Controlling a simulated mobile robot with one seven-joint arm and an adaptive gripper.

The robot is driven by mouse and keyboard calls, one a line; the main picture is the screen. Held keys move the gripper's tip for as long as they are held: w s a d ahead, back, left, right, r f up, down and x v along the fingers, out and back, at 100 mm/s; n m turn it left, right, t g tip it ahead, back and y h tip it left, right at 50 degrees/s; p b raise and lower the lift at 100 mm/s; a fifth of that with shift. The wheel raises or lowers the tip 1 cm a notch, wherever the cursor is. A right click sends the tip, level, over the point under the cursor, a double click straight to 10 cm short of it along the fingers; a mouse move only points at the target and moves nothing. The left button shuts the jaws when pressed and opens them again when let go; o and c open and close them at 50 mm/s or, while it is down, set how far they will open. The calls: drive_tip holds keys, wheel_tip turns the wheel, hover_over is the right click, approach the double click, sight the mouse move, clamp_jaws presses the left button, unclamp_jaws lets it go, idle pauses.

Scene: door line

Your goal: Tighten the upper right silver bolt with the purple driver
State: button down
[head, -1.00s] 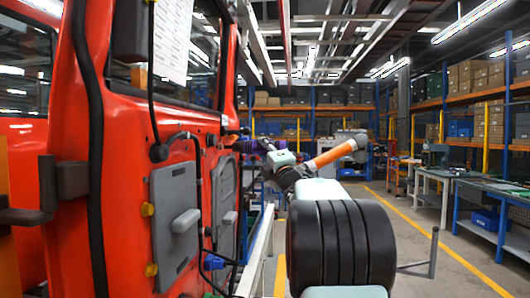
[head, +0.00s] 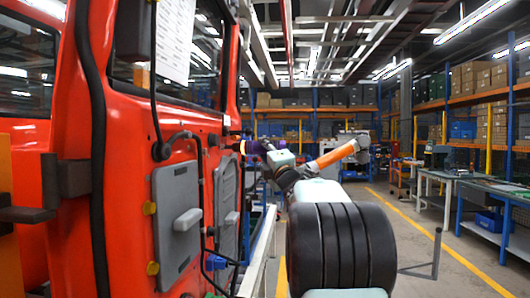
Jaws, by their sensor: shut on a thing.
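The purple driver (head: 254,147) shows small in the middle of the head view, lying roughly level with its front end toward the far edge of the red door (head: 128,130). A bright orange-yellow glow shows at its front end. My gripper (head: 262,147) is shut on the driver, behind that end. The silver bolts cannot be made out. I cannot tell whether the driver's tip touches a bolt.
The door carries a grey latch panel (head: 176,222), black hoses and a black hinge block at the left. Workbenches (head: 480,195) and loaded shelves stand at the right, with an open aisle between.

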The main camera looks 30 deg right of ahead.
drive_tip(key=shift+w+a+r, duration=0.25)
drive_tip(key=shift+w+a, duration=0.05)
drive_tip(key=shift+a, duration=0.35)
idle(0.7)
drive_tip(key=shift+s+d+f, duration=0.1)
drive_tip(key=shift+s+d, duration=0.6)
drive_tip(key=shift+d, duration=0.3)
drive_tip(key=shift+s+d+r, duration=0.1)
drive_tip(key=shift+s+d, duration=0.65)
drive_tip(key=shift+d, duration=0.2)
drive_tip(key=shift+s+d+f, duration=0.1)
drive_tip(key=shift+s+d, duration=0.6)
drive_tip(key=shift+d, duration=0.3)
